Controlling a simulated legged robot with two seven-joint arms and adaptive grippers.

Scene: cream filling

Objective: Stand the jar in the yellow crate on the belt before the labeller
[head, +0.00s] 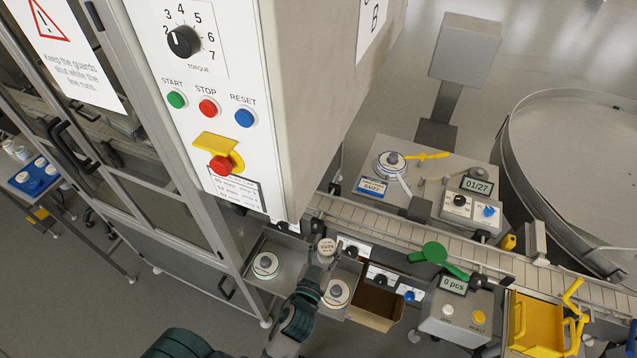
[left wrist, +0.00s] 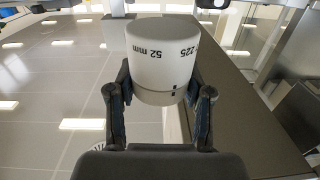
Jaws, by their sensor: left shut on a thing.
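My left gripper (head: 325,262) is shut on a white cylinder (head: 327,247) over the grey tray beside the belt. The belt (head: 420,228) runs from centre to lower right. The labeller (head: 425,175), with a white reel, stands behind it. My right gripper is not in view.
The tall machine cabinet (head: 210,110) blocks the upper left. A round table (head: 575,170) is at right.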

